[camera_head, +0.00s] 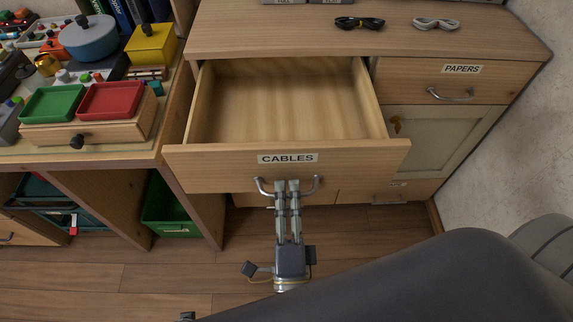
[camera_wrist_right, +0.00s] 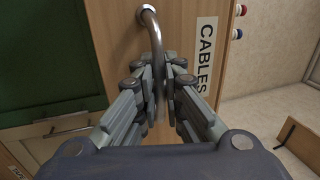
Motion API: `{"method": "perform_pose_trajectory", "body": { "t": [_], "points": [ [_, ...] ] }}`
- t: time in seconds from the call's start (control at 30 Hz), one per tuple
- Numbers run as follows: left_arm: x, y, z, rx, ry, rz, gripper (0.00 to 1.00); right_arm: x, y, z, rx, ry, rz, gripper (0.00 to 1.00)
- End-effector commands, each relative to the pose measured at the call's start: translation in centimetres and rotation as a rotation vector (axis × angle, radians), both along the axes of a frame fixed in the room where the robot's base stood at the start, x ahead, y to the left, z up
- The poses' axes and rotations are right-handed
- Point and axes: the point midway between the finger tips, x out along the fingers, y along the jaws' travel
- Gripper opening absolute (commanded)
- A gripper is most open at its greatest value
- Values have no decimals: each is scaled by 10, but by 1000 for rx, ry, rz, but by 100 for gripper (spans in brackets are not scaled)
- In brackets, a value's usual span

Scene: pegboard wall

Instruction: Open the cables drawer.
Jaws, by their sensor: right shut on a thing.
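The cables drawer (camera_head: 230,167) stands pulled well out of the wooden cabinet, and its inside looks empty. Its front carries a white CABLES label (camera_head: 288,158) and a curved metal handle (camera_head: 316,186). My right gripper (camera_head: 287,187) is at the middle of that handle, shut on it. In the right wrist view the handle (camera_wrist_right: 151,24) runs down between the fingers of my right gripper (camera_wrist_right: 166,75), and the label (camera_wrist_right: 206,55) is beside them. The fingers hide part of the handle.
A cluttered workbench with red (camera_head: 110,100) and green trays (camera_head: 52,104) stands left. Wooden floor is clear in front.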

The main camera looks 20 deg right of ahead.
Motion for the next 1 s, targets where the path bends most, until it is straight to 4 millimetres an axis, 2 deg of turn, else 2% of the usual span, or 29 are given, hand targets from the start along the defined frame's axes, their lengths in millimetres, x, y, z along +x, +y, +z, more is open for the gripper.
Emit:
{"method": "perform_pose_trajectory", "body": {
  "t": [0.1, 0.23, 0.67, 0.7, 0.77, 1.0],
  "points": [
    [-2, 0, -2, 1, 2, -1, 40, -16, 4, -2, -8, 6, 0, 0],
    [-3, 0, -4, 1, 2, -1, 40, -24, 7, -1, -8, 3, 0, 0],
    [-3, 1, -4, 1, 2, -1, 40, -27, 7, -1, -7, 3, -1, 0],
    [-3, 1, -4, 1, 2, -1, 40, -27, 7, -1, -7, 3, -2, 18],
    [-3, 1, -4, 1, 2, -1, 40, -27, 7, -1, -6, 3, -2, 30],
    [-3, 1, -4, 1, 3, -1, 40, -27, 8, -1, -3, 1, -1, 30]
  ]
}}
